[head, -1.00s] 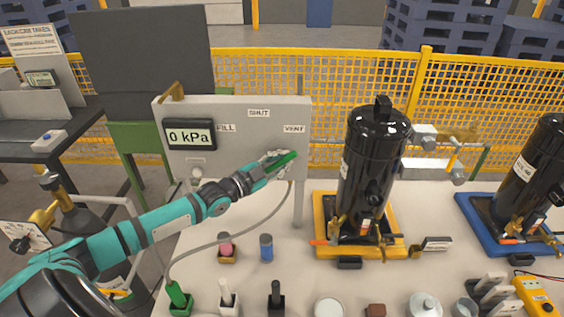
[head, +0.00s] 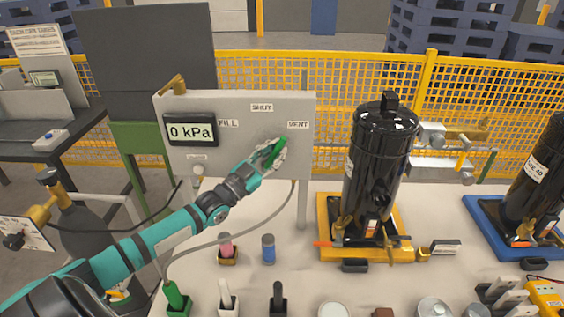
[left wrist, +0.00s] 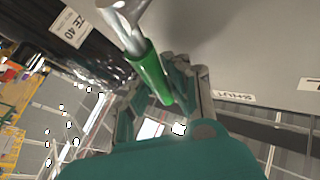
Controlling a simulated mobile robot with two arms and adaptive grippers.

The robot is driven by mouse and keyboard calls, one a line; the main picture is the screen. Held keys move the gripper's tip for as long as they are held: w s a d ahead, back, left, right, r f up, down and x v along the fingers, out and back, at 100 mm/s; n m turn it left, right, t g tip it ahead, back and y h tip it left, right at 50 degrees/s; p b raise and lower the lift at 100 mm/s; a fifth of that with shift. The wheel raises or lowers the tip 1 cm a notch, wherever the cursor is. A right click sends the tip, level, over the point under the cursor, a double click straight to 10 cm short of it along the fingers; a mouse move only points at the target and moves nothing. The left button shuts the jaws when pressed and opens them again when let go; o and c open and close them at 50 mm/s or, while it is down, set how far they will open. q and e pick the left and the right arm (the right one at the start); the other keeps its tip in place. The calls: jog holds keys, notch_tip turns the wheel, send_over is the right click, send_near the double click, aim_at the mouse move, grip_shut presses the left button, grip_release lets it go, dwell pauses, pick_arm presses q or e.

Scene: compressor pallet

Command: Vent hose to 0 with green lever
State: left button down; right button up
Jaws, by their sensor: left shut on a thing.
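The grey panel (head: 240,165) carries a gauge (head: 190,132) that reads 0 kPa and the labels FILL (head: 228,123), SHUT (head: 262,107) and VENT (head: 298,124). The green lever (head: 277,150) on its front slants up to the right, pointing between SHUT and VENT. My left gripper (head: 270,157) is shut on the lever. In the left wrist view the green handle (left wrist: 150,76) lies between the fingers of my left gripper (left wrist: 160,92). A grey hose (head: 258,227) hangs from the panel's lower right side. My right gripper is not in view.
A black tank (head: 380,160) stands on a yellow-edged base (head: 325,240) right of the panel. Small bottles, brushes and cups stand along the front of the pale table (head: 300,270). A yellow mesh fence (head: 330,75) runs behind.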

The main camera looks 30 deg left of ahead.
aim_at(263, 167)
pick_arm(q)
jog(key=n+t+b, duration=0.1)
jog(key=s+a+n+y, duration=0.1)
jog(key=shift+a+r+n+t+b, duration=0.1)
jog(key=shift+a+n+t+b, duration=0.15)
jog(key=shift+n+t+b, duration=0.15)
jog(key=shift+s+a+r+n+t+y+b, duration=0.2)
jog(key=shift+a+n+t+y+b, duration=0.25)
jog(key=shift+n+y, duration=0.35)
jog(key=shift+s+a+r+n+t+y+b, duration=0.1)
jog(key=shift+s+a+n+t+y+b, duration=0.3)
jog(key=shift+n, duration=0.6)
jog(key=shift+w+d, duration=0.1)
jog(key=shift+w, duration=0.1)
jog(key=c, duration=1.6)
grip_release()
jog(key=shift+o, duration=0.4)
jog(key=shift+s, duration=0.15)
jog(key=v, duration=1.2)
